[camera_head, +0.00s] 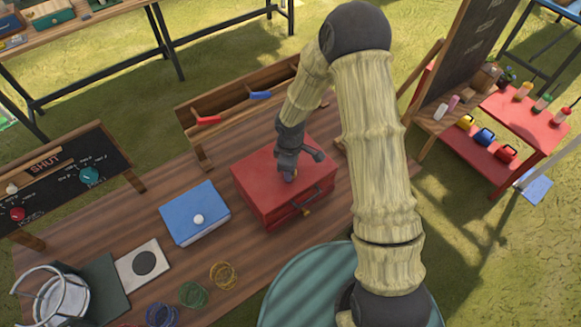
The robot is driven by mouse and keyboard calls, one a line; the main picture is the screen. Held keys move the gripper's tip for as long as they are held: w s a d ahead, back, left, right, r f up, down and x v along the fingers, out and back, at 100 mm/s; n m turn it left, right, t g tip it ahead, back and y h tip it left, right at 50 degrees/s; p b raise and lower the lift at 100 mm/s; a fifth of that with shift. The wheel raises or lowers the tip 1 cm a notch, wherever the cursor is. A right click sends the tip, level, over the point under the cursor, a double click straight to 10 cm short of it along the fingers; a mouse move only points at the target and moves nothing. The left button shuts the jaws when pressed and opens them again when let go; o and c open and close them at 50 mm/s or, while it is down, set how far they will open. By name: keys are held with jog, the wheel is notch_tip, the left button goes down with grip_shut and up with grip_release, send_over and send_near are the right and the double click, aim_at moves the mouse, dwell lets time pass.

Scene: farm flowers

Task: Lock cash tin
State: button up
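A red box with a dark front handle (262,195), which looks like the cash tin, sits on the wooden table with its lid down. A small yellow-orange piece (307,210) shows at its front face near the handle; I cannot tell if it is a key or a latch. My arm hides the area right of the box.
A blue box with a white knob (187,218) stands left of the red box. Coloured wire coils (193,294), a white tile (128,268) and a metal-framed holder (62,298) lie at front left. A wooden rack (232,108) stands behind. A red shelf (528,118) is at right.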

jog(key=shift+n, duration=0.6)
jog(key=o, duration=1)
jog(key=shift+r, duration=0.1)
notch_tip(320, 180, up, 17)
jog(key=b, duration=0.1)
jog(key=shift+r+b, duration=0.15)
jog(key=shift+b, duration=0.25)
jog(key=s+d+r+m+t, duration=0.1)
jog(key=s+d+m+t, duration=0.1)
jog(key=s+d+m, duration=1)
jog(key=d+m, duration=0.1)
jog(key=m, duration=0.3)
jog(key=shift+s+d+r+t, duration=0.15)
jog(key=shift+s+d+t, duration=0.15)
jog(key=shift+d, duration=0.05)
